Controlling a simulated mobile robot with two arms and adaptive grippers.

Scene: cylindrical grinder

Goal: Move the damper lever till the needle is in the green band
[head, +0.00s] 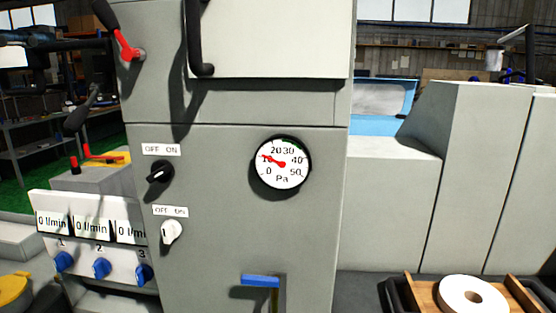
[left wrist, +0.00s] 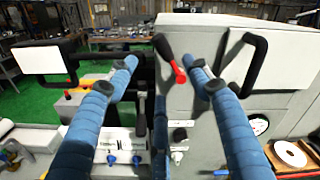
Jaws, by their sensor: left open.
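A red lever with a black grip (head: 124,38), which looks like the damper lever, is on the upper left of the grey cabinet, tilted up to the left. It also shows in the left wrist view (left wrist: 178,70). The round white gauge (head: 281,164) reads Pa; its red needle points left, near 10. A green band (head: 292,143) lies on the upper right of the dial, around 30 to 40. My left gripper (left wrist: 163,68) is open, its blue fingers pointing towards the cabinet, with the lever seen between the fingertips; contact cannot be judged. My right gripper is not in view.
A black bar handle (head: 200,68) sticks out from the cabinet right of the lever. Black (head: 160,171) and white (head: 171,232) OFF/ON knobs sit below. A flow panel with blue knobs (head: 102,268) is lower left. A white roll (head: 472,297) sits in a wooden tray at lower right.

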